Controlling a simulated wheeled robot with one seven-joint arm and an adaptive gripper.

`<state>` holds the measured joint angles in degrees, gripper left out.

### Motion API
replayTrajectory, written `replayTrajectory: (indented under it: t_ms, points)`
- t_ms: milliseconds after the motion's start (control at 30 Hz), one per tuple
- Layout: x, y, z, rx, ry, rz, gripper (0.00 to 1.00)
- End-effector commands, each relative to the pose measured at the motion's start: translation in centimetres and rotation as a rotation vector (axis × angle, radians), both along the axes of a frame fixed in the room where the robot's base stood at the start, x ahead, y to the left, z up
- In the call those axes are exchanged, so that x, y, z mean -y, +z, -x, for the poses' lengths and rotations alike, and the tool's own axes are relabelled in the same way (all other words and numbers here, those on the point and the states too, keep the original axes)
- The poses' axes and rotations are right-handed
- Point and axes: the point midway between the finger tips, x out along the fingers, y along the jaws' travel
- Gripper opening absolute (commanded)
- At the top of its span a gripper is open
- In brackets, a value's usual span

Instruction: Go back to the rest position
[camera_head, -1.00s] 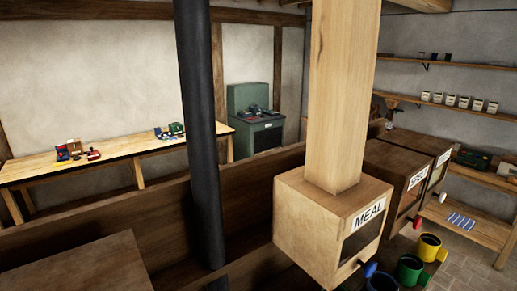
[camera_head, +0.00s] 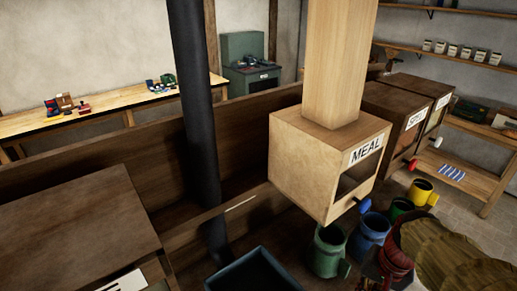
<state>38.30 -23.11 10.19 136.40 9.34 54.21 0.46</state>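I cannot make out my gripper in this view. The nearest large thing is a pale wooden box labelled MEAL (camera_head: 300,165), with a square wooden chute (camera_head: 338,60) rising from its top and a blue-ended handle (camera_head: 364,205) at its front. Its front opening is dark inside. Below it stand a green mug (camera_head: 329,252), a blue mug (camera_head: 371,234) and a yellow mug (camera_head: 422,192). Another green mug is partly hidden between them.
A dark post (camera_head: 196,110) stands at left centre. Brown wooden partitions (camera_head: 150,150) fill the middle. A workbench (camera_head: 110,105) and a green cabinet (camera_head: 248,75) line the back wall. A brown heap (camera_head: 455,260) and a dark tray (camera_head: 252,272) are at the bottom.

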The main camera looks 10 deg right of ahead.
Motion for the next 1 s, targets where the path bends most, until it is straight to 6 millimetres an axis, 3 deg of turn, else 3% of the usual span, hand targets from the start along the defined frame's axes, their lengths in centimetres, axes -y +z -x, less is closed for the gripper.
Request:
replayTrajectory:
  t_ms: [300, 600, 767, 1000]
  points:
    - [-6.4, 3.9, -1.8, 0.189, 0.428, 0.266, 0.0]
    - [-13.3, 6.8, -2.2, 0.369, 0.669, 0.311, 0.0]
    - [-14.6, 6.7, -2.2, 0.383, 0.718, 0.304, 0.0]
    - [-14.8, 6.7, -2.2, 0.384, 0.723, 0.303, 0.0]
